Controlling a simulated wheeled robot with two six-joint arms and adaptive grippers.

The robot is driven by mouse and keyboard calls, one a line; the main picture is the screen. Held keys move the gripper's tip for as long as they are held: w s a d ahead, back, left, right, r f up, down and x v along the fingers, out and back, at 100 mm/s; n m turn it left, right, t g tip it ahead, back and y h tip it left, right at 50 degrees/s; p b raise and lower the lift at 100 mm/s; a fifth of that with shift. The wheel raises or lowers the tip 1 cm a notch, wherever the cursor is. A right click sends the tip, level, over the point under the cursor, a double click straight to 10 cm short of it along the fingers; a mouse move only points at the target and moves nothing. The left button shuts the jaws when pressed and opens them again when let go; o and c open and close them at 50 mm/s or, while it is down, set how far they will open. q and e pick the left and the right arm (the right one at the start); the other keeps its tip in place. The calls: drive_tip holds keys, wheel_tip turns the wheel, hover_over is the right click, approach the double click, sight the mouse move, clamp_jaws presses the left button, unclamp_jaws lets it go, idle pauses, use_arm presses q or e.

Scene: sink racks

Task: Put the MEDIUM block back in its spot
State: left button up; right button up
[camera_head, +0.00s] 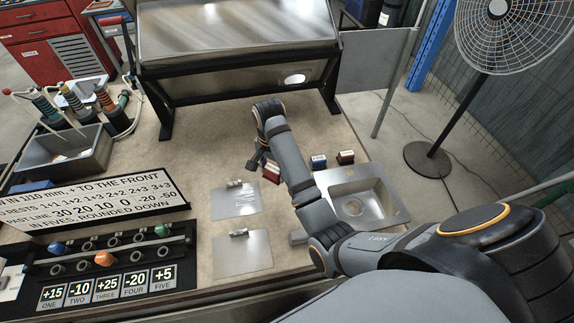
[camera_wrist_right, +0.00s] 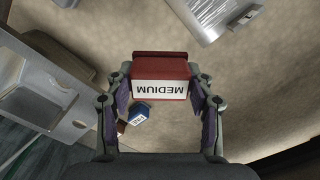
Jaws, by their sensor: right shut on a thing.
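The MEDIUM block (camera_wrist_right: 161,77) is red with a white label, which reads upside down in the right wrist view. My right gripper (camera_wrist_right: 160,110) is shut on it, with one finger on each side. In the head view the red block (camera_head: 271,173) shows partly behind my right gripper (camera_head: 262,163), over the beige worktop to the left of the sink. I cannot tell whether the block touches the worktop. A blue block (camera_head: 318,162) and a dark brown-red block (camera_head: 345,157) stand behind the sink; the blue block also shows in the wrist view (camera_wrist_right: 139,113). My left gripper is not in view.
The metal sink (camera_head: 385,207) is to the right of my right forearm. Two metal plates (camera_head: 228,206) (camera_head: 236,262) lie to the left, each with a small metal piece. A lettered sign (camera_head: 95,200) and a numbered peg rack (camera_head: 105,255) stand farther left. A large slanted panel rises behind.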

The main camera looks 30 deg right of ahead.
drive_tip(key=w+d+f, duration=0.2)
drive_tip(key=d, duration=0.1)
drive_tip(key=w+d+f+b, duration=0.1)
drive_tip(key=w+d+f, duration=0.5)
drive_tip(key=shift+w+d+f+b, duration=0.1)
drive_tip(key=shift+d+f+b, duration=0.15)
drive_tip(key=shift+b, duration=0.1)
drive_tip(key=shift+w+d+f, duration=0.1)
drive_tip(key=shift+w+f, duration=0.05)
drive_tip(key=shift+f, duration=0.15)
drive_tip(key=shift+w+d+f, duration=0.1)
drive_tip(key=shift+w+f, duration=0.05)
drive_tip(key=shift+f, duration=0.1)
wheel_tip(320, 180, down, 3)
drive_tip(key=shift+d+f, duration=0.1)
drive_tip(key=shift+d, duration=0.05)
drive_tip(key=shift+f, duration=0.15)
drive_tip(key=o, duration=1.3)
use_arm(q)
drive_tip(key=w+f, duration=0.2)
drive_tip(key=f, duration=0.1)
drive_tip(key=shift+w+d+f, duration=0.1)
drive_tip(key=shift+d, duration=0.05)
use_arm(e)
drive_tip(key=shift+o, duration=0.2)
